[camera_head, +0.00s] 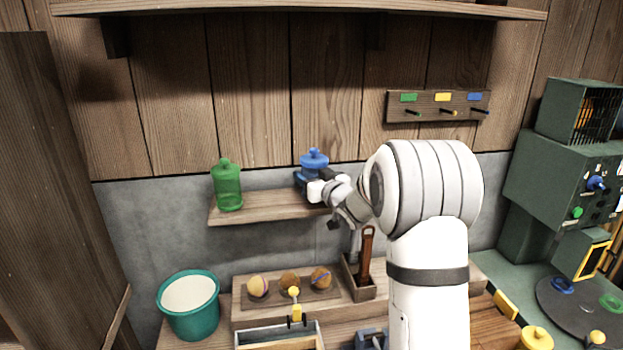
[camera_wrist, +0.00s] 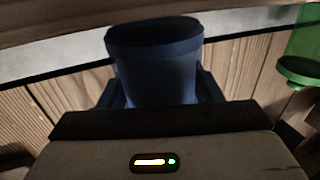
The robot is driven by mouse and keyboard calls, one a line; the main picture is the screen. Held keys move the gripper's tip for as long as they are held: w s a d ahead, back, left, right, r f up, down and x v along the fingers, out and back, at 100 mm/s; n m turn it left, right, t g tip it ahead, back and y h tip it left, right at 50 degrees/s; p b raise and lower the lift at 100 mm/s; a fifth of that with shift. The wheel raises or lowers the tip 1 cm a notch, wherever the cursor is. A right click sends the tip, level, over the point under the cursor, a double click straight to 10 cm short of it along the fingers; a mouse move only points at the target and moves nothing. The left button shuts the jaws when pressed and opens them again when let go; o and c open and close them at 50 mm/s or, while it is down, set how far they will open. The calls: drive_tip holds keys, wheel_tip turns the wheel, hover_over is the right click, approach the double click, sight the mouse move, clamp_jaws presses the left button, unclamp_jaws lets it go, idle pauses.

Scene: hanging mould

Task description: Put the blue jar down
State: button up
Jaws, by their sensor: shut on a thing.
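The blue jar (camera_head: 314,161), with a lidded, knobbed top, is at the right part of the small wall shelf (camera_head: 262,207) in the head view. My gripper (camera_head: 312,184) is shut around the jar's body and hides most of it. In the wrist view the blue jar (camera_wrist: 155,65) stands between my two dark fingers (camera_wrist: 160,95). I cannot tell whether the jar's base touches the shelf. A green jar (camera_head: 227,186) stands upright at the shelf's left end, and part of it shows in the wrist view (camera_wrist: 304,50).
Below are a teal bucket (camera_head: 190,308), a tray of several balls (camera_head: 289,300) and a box holding a brown-handled tool (camera_head: 365,262). A peg rack (camera_head: 438,105) hangs on the wall. Bare shelf lies between the two jars. A green machine (camera_head: 565,165) stands at right.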

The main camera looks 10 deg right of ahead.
drive_tip(key=shift+f, duration=0.4)
drive_tip(key=shift+f, duration=0.2)
drive_tip(key=o, duration=1.2)
